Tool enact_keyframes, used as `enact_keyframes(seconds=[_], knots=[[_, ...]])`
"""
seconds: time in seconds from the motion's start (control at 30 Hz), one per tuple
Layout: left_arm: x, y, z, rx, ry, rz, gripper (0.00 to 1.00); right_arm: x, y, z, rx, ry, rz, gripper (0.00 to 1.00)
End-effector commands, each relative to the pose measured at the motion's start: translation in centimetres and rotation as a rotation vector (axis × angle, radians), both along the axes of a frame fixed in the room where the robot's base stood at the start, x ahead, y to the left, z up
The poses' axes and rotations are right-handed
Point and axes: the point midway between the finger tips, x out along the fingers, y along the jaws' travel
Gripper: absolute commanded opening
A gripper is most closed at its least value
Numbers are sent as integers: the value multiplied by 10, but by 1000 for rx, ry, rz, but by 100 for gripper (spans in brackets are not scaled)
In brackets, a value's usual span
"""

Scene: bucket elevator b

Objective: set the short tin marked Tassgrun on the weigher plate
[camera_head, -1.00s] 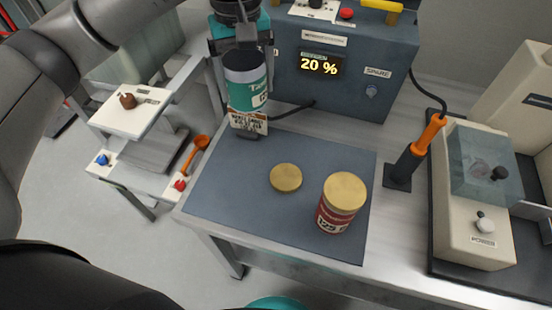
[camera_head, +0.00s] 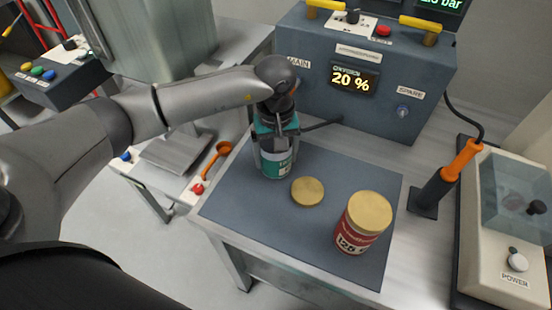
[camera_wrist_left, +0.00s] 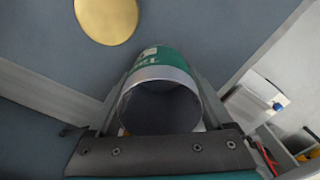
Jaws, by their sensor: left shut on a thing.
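My left gripper (camera_head: 277,138) is shut on a teal and white tin (camera_head: 275,165) at the back left of the blue-grey mat (camera_head: 240,206). The tin looks upright, but I cannot tell whether it touches the mat. In the left wrist view the tin (camera_wrist_left: 158,62) shows an open, lidless mouth with a dark inside. Its label is only partly visible. A flat grey plate (camera_head: 177,152) lies on the left stand; I cannot confirm that it is the weigher plate. My right gripper is not in view.
A gold lid (camera_head: 308,191) and a red gold-lidded tin (camera_head: 362,228) are on the mat. An orange-handled tool (camera_head: 447,177) stands to the right, beside a cream device (camera_head: 490,258) with a clear cover. A control box (camera_head: 330,50) stands behind. An orange spoon (camera_head: 218,157) lies left.

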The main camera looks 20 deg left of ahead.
Motion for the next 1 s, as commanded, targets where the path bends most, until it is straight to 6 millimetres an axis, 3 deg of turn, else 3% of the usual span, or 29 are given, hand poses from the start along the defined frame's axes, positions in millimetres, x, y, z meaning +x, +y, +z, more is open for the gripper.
enact_keyframes(seconds=[0.1,0.47,0.5,0.63,1.0], knots=[[0,-1,-13,-1,1,-1,40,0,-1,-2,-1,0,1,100],[0,0,-17,-1,-1,-2,40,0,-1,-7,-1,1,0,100],[0,0,-16,-1,1,-2,88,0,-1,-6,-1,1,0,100],[0,0,-16,-1,1,-1,100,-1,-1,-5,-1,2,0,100],[0,0,-8,-1,-2,-1,100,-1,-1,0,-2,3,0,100]])
